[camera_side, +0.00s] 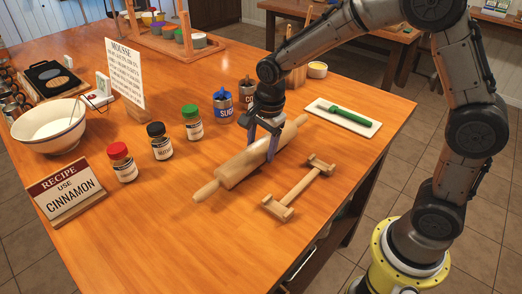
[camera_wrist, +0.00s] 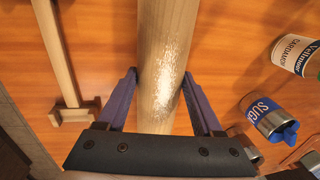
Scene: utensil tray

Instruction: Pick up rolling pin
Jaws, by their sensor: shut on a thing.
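The rolling pin (camera_side: 238,168) is light wood with a handle at each end and lies diagonally across the middle of the table in the side view. My gripper (camera_side: 262,148) reaches down over it, with a finger on each side of the barrel. In the wrist view the barrel (camera_wrist: 163,60) runs between the two purple fingers (camera_wrist: 163,85), which close on it. The side view does not clearly show whether the pin touches the table. A wooden rolling pin stand (camera_side: 300,188) with two end supports stands empty to the right of the pin.
Spice jars with red (camera_side: 121,162), black (camera_side: 159,141) and green (camera_side: 192,122) lids stand left of the pin. A blue-labelled sugar canister (camera_side: 223,107) is behind it. A bowl (camera_side: 48,127) and recipe sign (camera_side: 66,190) stand left.

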